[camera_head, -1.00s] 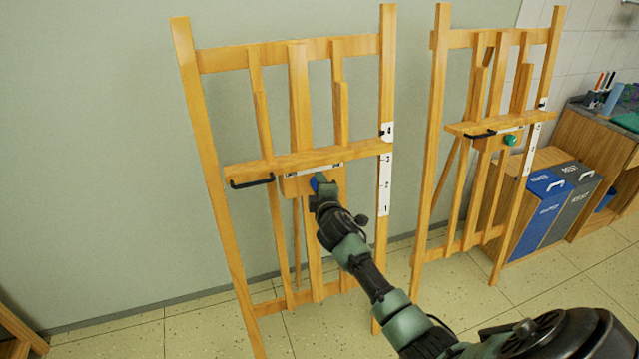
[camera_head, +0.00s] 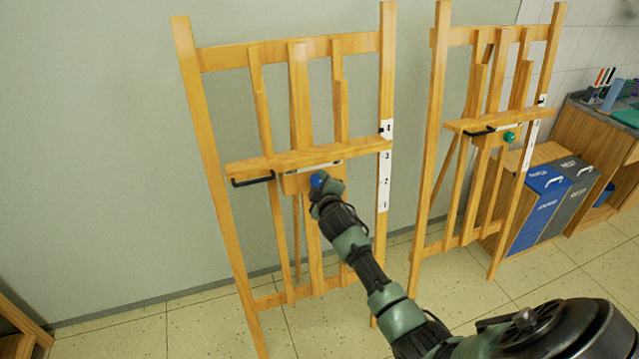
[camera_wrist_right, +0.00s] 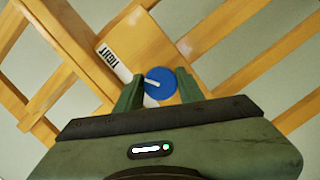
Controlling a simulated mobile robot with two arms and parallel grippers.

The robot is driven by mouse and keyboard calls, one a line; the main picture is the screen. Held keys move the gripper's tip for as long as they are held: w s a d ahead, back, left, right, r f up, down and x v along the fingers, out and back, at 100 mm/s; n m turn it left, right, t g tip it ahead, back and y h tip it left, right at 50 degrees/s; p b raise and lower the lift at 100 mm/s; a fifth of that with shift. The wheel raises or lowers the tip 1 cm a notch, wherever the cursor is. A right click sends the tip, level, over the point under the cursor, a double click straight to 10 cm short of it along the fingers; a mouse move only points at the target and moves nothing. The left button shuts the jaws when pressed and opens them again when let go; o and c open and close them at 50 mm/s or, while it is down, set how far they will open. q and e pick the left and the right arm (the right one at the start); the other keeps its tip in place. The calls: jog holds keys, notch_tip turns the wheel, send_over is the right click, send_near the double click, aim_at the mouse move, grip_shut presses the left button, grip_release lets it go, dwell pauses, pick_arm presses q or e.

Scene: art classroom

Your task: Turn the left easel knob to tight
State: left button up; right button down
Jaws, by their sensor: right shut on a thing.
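The left easel (camera_head: 299,90) is wooden, with a ledge and a block under it that carries a blue round knob (camera_head: 318,180). My right gripper (camera_head: 326,186) is shut on this knob. In the right wrist view the knob (camera_wrist_right: 166,88) lies between the two green fingers of my gripper (camera_wrist_right: 160,92), with its lower part hidden. A white pointer line on the knob points left in that view, near the end of a white label strip (camera_wrist_right: 113,62) reading TIGHT. The rest of the label's text is hidden or too small to read. My left gripper is not in view.
A black handle (camera_head: 252,181) sticks out under the ledge's left end. A second easel (camera_head: 443,120) with a green knob (camera_head: 509,137) stands to the right. Blue and grey bins (camera_head: 543,205) and a wooden cabinet (camera_head: 602,145) stand further right. Open floor lies in front.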

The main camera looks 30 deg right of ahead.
jog(key=c, duration=0.9)
grip_release()
jog(key=v, duration=0.8)
jog(key=shift+b, duration=0.35)
jog(key=shift+w, duration=0.1)
